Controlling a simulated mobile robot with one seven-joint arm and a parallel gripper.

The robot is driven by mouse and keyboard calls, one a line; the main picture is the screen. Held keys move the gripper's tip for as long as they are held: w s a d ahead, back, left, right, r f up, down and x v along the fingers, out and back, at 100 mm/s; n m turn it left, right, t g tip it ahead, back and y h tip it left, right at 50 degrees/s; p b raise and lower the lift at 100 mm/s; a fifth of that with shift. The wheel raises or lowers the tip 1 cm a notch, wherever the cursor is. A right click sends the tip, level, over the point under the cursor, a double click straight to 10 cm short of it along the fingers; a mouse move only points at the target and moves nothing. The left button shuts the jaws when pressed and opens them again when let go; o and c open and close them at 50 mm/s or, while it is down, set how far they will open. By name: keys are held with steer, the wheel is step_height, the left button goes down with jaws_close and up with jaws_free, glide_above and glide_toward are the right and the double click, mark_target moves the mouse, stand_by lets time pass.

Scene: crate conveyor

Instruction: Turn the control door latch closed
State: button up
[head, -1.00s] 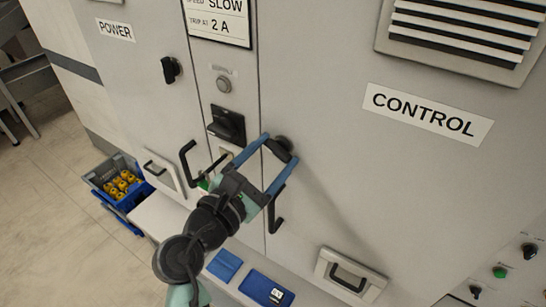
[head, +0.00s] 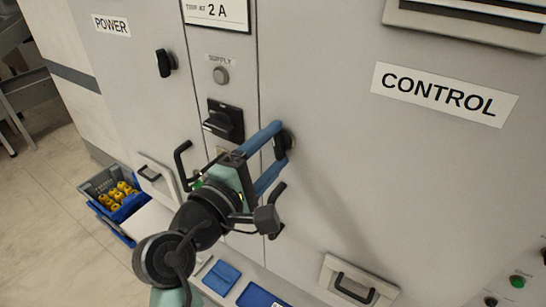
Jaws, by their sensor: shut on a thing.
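The control door (head: 345,180) is the large grey panel marked by a white CONTROL label (head: 445,95). Its black latch (head: 288,142) is near the door's left edge, to the left of and below the label. My gripper (head: 281,144) reaches the latch with its two blue fingers, one above the other, and is shut on it. The fingers hide part of the latch, so its exact angle is hard to read; the part that shows looks roughly upright.
A black door handle (head: 277,212) hangs just below the fingers, close to my wrist. A blue crate (head: 122,203) with yellow parts stands on the floor.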

steer(key=shift+m+b, duration=0.6)
steer(key=shift+m, duration=0.5)
steer(key=o, duration=1.4)
steer(key=shift+s, duration=0.1)
steer(key=b+v, duration=0.3)
steer(key=v, duration=1)
